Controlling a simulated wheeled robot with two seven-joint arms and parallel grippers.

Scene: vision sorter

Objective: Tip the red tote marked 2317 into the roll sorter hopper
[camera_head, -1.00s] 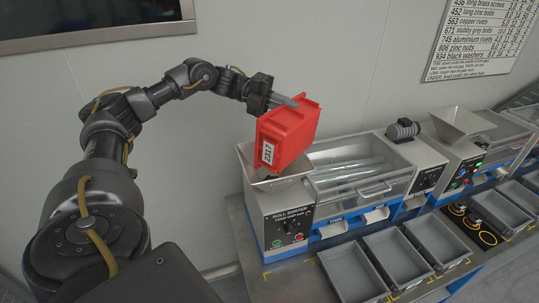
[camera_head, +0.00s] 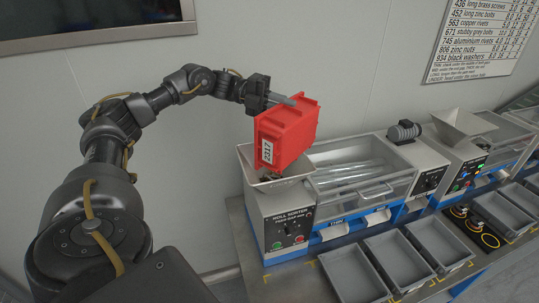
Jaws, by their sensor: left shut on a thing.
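The red tote (camera_head: 287,134) with the white label 2317 is tipped steeply on its side above the roll sorter hopper (camera_head: 248,166). My left gripper (camera_head: 288,100) is shut on the tote's upper edge. The hopper is a grey funnel on the left end of the roll sorter (camera_head: 283,222). Some small dark pieces (camera_head: 268,177) show in the hopper mouth below the tote, too small to identify. The tote's inside is hidden from this view. My right gripper does not show.
The roll sorter's clear-covered rollers (camera_head: 352,172) run to the right. A second machine with its own hopper (camera_head: 460,124) stands further right. Several grey bins (camera_head: 354,274) line the front. A wall chart (camera_head: 484,38) hangs at upper right.

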